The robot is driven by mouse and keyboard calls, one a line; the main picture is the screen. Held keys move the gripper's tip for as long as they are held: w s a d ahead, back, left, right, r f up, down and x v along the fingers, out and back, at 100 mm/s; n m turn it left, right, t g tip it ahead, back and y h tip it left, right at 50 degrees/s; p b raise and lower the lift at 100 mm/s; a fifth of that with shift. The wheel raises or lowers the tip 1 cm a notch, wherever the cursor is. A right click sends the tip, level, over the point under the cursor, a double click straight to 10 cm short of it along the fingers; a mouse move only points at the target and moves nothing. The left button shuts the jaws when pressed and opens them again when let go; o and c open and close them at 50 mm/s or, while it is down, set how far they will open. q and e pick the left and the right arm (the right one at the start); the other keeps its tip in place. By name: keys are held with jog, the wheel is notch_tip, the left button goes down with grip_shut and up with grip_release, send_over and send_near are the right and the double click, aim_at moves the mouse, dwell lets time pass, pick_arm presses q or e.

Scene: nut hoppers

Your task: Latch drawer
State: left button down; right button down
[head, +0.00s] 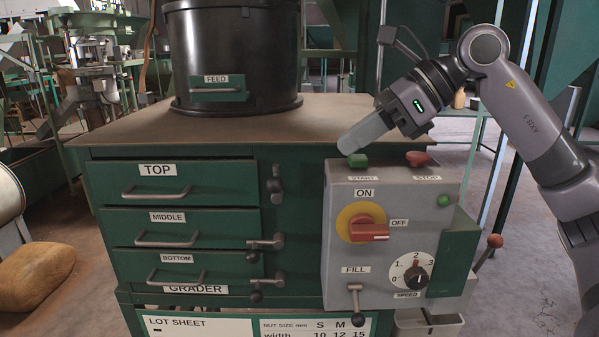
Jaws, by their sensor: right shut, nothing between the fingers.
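The green grader cabinet has a top drawer (225,176), a middle drawer (222,222) and a bottom drawer (225,262), each with a bar handle. The top drawer's latch (275,186) hangs upright, clear of the drawer's right edge. The middle latch (266,243) and the bottom latch (268,282) lie sideways, reaching left to their drawers' edges. All three fronts look closed or nearly so; a small gap is hard to judge. My left gripper is out of view.
A grey control box (342,267) juts out right of the latches, with a red switch (369,232), a speed dial (412,274) and a fill lever (355,300). A black feed hopper (235,50) stands on the cabinet top. The space before the drawers is clear.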

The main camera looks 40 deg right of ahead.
aim_at(276, 190)
pick_arm(q)
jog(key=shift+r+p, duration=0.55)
jog(key=shift+p, duration=0.05)
pick_arm(e)
jog(key=x, duration=1)
